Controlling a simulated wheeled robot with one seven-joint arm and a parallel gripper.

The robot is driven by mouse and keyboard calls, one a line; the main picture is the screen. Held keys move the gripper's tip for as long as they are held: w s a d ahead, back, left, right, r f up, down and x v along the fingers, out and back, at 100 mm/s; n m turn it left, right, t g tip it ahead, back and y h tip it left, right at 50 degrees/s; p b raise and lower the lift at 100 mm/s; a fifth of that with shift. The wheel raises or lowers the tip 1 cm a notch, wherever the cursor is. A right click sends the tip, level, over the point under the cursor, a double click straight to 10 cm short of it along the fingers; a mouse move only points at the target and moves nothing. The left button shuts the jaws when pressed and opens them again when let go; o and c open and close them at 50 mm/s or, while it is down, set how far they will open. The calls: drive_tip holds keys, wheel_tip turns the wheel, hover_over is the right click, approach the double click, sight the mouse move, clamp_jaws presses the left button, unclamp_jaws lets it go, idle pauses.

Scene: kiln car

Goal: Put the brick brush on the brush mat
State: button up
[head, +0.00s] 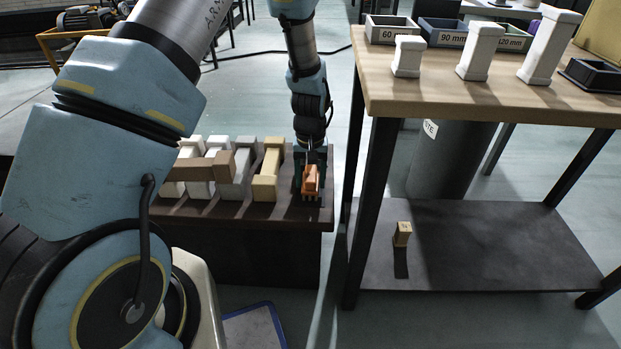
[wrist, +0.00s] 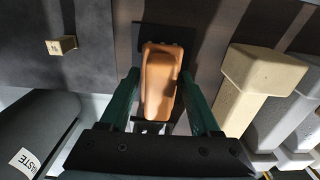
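The brick brush (head: 311,180) has an orange body with pale bristles below it. It is upright at the right end of the dark brown bench, over a dark flat patch that looks like the brush mat (wrist: 150,34). Whether the bristles touch the mat is hard to see. My gripper (head: 312,168) points down at the brush. In the wrist view the brush (wrist: 160,80) lies between the two green fingers of my gripper (wrist: 160,72). The fingertips are close to its sides, and I cannot make out whether they press on it.
To the right is a wooden table (head: 430,95) with bins and white posts. A small wooden block (head: 402,234) sits on its lower shelf. A dark waste bin (head: 450,155) stands behind.

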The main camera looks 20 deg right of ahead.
sight(310, 174)
drive_tip(key=o, duration=0.3)
wheel_tip(310, 174, up, 12)
drive_tip(key=shift+r+p, duration=0.2)
drive_tip(key=shift+p, duration=0.95)
drive_tip(key=w+a+r+n, duration=0.1)
drive_tip(key=a+r, duration=0.2)
drive_tip(key=a, duration=0.4)
drive_tip(key=w+a+r+n, duration=0.1)
drive_tip(key=a+r, duration=0.2)
drive_tip(key=a, duration=0.4)
drive_tip(key=shift+n+t, duration=0.8)
drive_tip(key=shift+n, duration=0.1)
drive_tip(key=s+a+r, duration=0.1)
drive_tip(key=s+a, duration=0.1)
drive_tip(key=a, duration=0.3)
drive_tip(key=s+a+r, duration=0.2)
drive_tip(key=a, duration=0.4)
drive_tip(key=s+a+r, duration=0.2)
drive_tip(key=s+a, duration=0.1)
drive_tip(key=a, duration=0.2)
drive_tip(key=shift+a, duration=0.35)
